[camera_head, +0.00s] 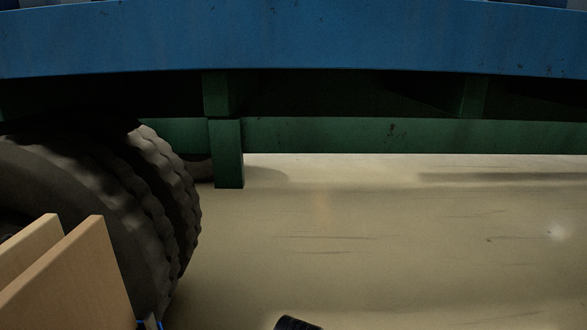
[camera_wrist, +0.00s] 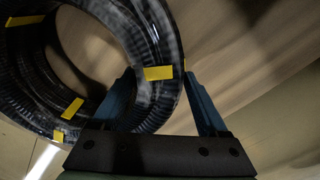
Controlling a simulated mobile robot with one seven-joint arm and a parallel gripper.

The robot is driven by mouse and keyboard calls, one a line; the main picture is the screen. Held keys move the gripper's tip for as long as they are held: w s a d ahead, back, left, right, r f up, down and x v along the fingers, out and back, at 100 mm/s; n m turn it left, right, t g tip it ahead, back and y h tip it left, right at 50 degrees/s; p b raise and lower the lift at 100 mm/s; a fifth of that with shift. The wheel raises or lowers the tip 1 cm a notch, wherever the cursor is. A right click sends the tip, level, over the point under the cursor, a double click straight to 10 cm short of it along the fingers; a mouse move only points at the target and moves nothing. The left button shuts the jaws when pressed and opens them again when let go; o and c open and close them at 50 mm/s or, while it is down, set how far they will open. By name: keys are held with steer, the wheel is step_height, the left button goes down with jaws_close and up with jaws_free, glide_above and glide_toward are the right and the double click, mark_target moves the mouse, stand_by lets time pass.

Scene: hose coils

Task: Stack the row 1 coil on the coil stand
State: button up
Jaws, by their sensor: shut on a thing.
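The coil (camera_wrist: 30,88) is a black ribbed hose ring with yellow tape bands. It fills the upper left of the wrist view and its far side runs out of the picture. My gripper (camera_wrist: 158,75) has its blue fingers on either side of the coil's right-hand part, one inside the ring and one outside, and is shut on it. A yellow band lies between the fingers. I cannot tell whether this is the row 1 coil. The coil stand cannot be made out in either view, and the gripper and coil are not clearly seen in the head view.
In the head view a blue beam or deck edge (camera_head: 300,38) crosses the top, with a green frame and post (camera_head: 227,153) under it. A dark treaded tyre (camera_head: 155,215) and wooden boards (camera_head: 75,285) stand at left. The pale floor (camera_head: 400,240) is mostly bare.

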steer(key=shift+d, duration=0.2)
jaws_close()
steer(key=shift+a+r+p, duration=0.1)
steer(key=shift+r+p, duration=0.6)
steer(key=shift+p, duration=0.25)
steer(key=shift+r, duration=0.15)
steer(key=shift+r+p, duration=2.85)
steer(key=shift+p, duration=0.4)
steer(key=shift+o, duration=2.2)
jaws_free()
jaws_close()
